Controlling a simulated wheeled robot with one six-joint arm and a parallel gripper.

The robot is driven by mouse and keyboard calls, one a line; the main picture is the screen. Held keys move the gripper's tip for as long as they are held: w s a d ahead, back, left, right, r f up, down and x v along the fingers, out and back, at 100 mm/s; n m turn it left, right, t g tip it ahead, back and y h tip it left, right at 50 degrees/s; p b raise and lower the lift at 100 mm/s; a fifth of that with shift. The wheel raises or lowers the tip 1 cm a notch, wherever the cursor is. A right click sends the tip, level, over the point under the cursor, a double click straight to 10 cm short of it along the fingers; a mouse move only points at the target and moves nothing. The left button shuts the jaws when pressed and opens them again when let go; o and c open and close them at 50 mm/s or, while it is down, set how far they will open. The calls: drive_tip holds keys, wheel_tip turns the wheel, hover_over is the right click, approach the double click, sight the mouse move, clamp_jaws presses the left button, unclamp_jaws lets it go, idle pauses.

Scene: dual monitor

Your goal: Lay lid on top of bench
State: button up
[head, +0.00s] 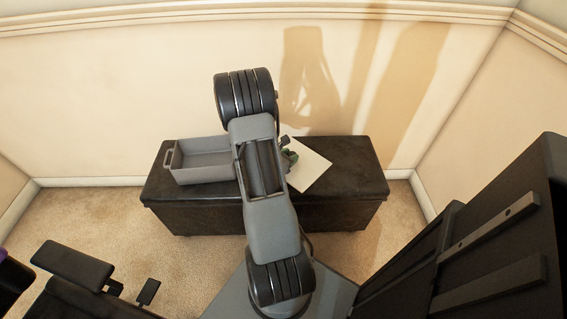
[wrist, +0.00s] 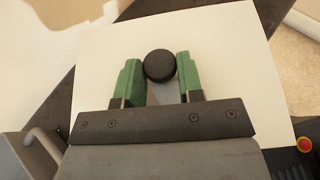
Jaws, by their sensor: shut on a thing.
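The lid is a flat white panel (head: 315,172) with a round black knob (wrist: 159,65); its pale surface fills much of the wrist view (wrist: 225,55). My gripper (wrist: 157,76) has green fingers on either side of the knob and is shut on it. In the head view my gripper (head: 289,154) is partly hidden behind my arm. The bench (head: 355,160) is long, dark and low against the wall. The lid is over its right-middle part, turned at an angle. I cannot tell whether the lid touches the bench top.
A grey open bin (head: 204,163) with a handle stands on the bench's left part. The bench's right end is clear. A large black monitor (head: 480,240) is close at the right. A dark chair (head: 75,270) is at the lower left.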

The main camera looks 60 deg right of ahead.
drive_tip(key=w+d+f, duration=0.1)
drive_tip(key=f, duration=0.1)
drive_tip(key=w+d+f+b, duration=0.1)
drive_tip(key=d+f, duration=0.1)
drive_tip(key=w+d+f+b, duration=0.1)
drive_tip(key=w+d+f, duration=0.1)
drive_tip(key=shift+f, duration=0.15)
drive_tip(key=shift+w+d+f+b, duration=0.15)
drive_tip(key=shift+f+b, duration=0.6)
drive_tip(key=shift+f, duration=1)
drive_tip(key=shift+f, duration=0.15)
drive_tip(key=o, duration=0.9)
